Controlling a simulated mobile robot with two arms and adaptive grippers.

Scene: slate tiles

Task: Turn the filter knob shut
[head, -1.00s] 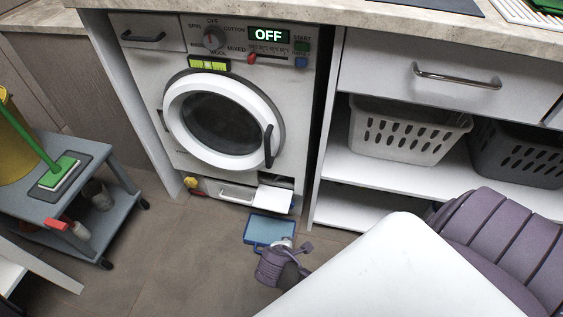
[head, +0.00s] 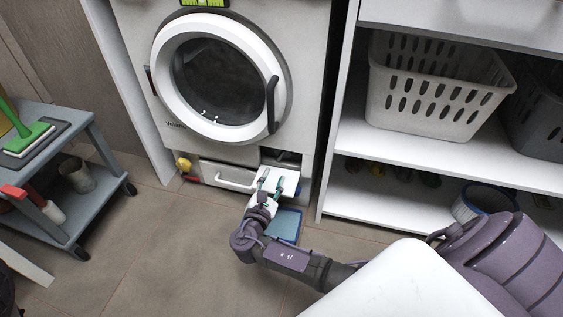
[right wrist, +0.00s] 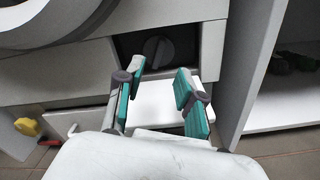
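The filter knob (right wrist: 158,53) is a dark round knob with a raised grip that looks roughly upright, set inside a dark recess low on the washing machine (head: 228,138). The white filter flap (right wrist: 160,96) is folded down and open below it; it also shows in the head view (head: 289,183). My right gripper (right wrist: 160,86) is open and empty, its teal fingers above the flap and in front of the recess, apart from the knob. In the head view my right gripper (head: 271,181) hides part of the flap. My left gripper is not in view.
A blue tray (head: 287,224) lies on the floor below the flap. A yellow knob (head: 183,164) and a white handle (head: 235,179) are left of the recess. A shelf unit (head: 345,130) with baskets stands right, a grey cart (head: 92,200) left.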

